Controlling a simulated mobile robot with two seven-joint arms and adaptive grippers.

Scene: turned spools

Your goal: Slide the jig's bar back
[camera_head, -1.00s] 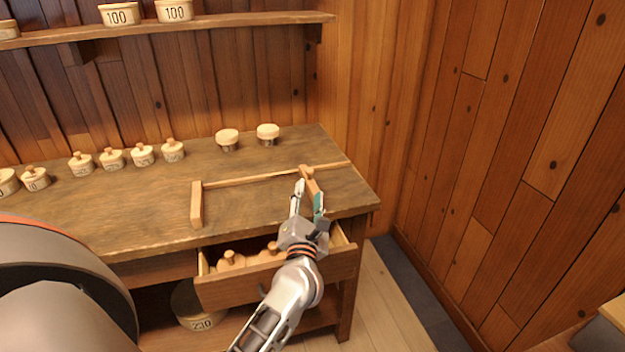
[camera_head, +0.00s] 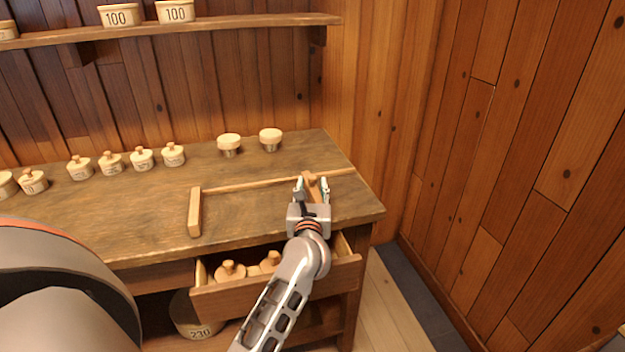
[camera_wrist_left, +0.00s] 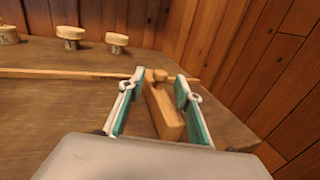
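The jig lies on the workbench: a long thin rail (camera_head: 250,185), a fixed wooden end block (camera_head: 195,212) at its left, and a sliding bar (camera_head: 314,188) with a round knob toward its right end. The bar also shows in the left wrist view (camera_wrist_left: 166,112), with its knob at the far end over the rail. My left gripper (camera_head: 312,186) is open around the bar, one finger on each side. In the left wrist view (camera_wrist_left: 157,95) gaps show between the bar and both fingers. My right gripper is not in view.
An open drawer (camera_head: 275,292) holding several knobbed wooden pieces is below my left forearm. Several lidded pots (camera_head: 142,159) and two round-topped spools (camera_head: 270,139) stand along the bench's back. A shelf (camera_head: 200,25) hangs above; a plank wall (camera_head: 480,150) is at right.

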